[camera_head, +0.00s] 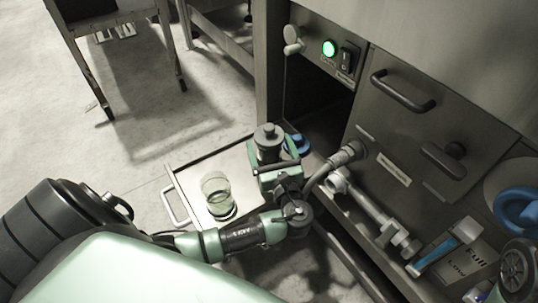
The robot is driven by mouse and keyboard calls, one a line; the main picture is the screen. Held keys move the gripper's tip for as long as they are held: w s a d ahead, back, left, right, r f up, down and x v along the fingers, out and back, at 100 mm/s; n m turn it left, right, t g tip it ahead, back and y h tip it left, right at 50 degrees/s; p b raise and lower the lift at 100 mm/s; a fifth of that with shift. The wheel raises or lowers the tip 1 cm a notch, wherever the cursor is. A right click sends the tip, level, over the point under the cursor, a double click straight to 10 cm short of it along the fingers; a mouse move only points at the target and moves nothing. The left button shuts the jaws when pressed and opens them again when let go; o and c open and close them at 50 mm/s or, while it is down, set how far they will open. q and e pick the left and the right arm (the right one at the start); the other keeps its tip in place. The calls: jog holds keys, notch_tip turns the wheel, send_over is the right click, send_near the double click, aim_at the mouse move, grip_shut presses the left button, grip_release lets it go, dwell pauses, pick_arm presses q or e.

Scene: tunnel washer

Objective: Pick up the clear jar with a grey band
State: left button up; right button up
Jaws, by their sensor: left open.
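A clear jar (215,186) stands upright on a pale tray-like drawer (185,176), with a darker ring near its base. Whether that ring is the grey band is hard to tell. My left gripper (272,152) is over the right part of the drawer, to the right of the clear jar and apart from it. Its green fingers are spread. A dark grey cylinder with a knobbed top (268,132) shows at the fingers; I cannot tell whether they touch it. My left wrist hides the drawer's front right corner. My right gripper is not in view.
The steel machine front (400,140) with handles rises on the right. A hose and pipe valve (365,205) stick out close to my left wrist. A blue item (298,143) lies behind the gripper. A steel table (95,20) stands at the back left; the floor before it is clear.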

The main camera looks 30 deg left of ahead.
pick_arm(q)
jog(key=shift+w+a, duration=0.2)
jog(key=c, duration=1.8)
jog(key=shift+r, duration=0.1)
grip_shut()
